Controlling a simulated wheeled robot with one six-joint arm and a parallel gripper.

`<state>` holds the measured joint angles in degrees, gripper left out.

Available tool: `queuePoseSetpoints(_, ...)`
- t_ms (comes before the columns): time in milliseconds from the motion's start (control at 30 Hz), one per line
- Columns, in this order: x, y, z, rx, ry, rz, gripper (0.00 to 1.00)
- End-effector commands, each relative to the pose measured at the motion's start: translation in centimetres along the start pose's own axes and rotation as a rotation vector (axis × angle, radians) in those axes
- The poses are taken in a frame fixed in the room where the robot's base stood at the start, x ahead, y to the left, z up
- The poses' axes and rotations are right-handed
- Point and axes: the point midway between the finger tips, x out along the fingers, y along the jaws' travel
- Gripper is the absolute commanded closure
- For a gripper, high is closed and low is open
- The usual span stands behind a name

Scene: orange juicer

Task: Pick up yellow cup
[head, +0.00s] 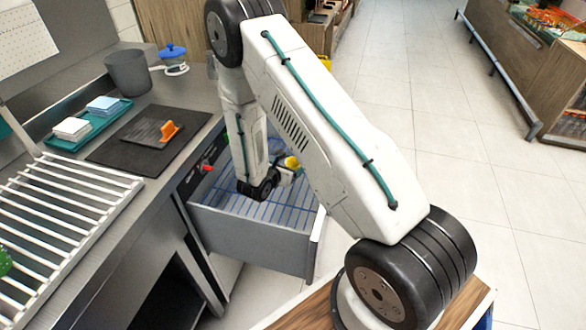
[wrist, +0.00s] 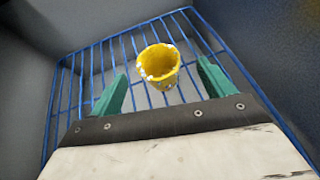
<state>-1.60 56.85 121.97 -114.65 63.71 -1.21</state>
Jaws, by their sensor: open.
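The yellow cup (wrist: 158,64) stands on the blue wire rack (wrist: 95,60) inside an open drawer, with its open mouth facing the camera and white specks on it. In the head view a small part of the yellow cup (head: 291,162) shows beside my wrist; the rest is hidden by my arm. My gripper (wrist: 163,82) is open, with one green finger on each side of the cup's lower part in the wrist view. The cup appears somewhat beyond the fingertips. I cannot tell whether a finger touches it. In the head view my gripper is mostly hidden inside the drawer.
The grey drawer (head: 250,243) has walls around the rack. The counter at left holds a dark board (head: 135,143) with an orange-handled tool, a teal tray (head: 60,142), a grey container (head: 128,72) and a white slatted rack (head: 60,215). The tiled floor (head: 450,130) at right is clear.

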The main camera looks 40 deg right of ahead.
Motion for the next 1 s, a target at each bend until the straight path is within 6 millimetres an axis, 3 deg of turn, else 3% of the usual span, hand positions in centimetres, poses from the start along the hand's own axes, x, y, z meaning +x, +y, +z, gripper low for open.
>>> queuePoseSetpoints(400, 5.1, 0.3, -0.1, 0.001, 0.001, -0.002, 0.19)
queuePoseSetpoints(667, 5.5, 0.4, -0.1, 0.000, 0.000, -0.001, 0.19)
queuePoseSetpoints(833, 5.5, 0.4, -0.1, 0.001, 0.000, -0.001, 0.66)
queuePoseSetpoints(1000, 5.5, 0.4, -0.1, 0.001, 0.000, -0.001, 0.66)
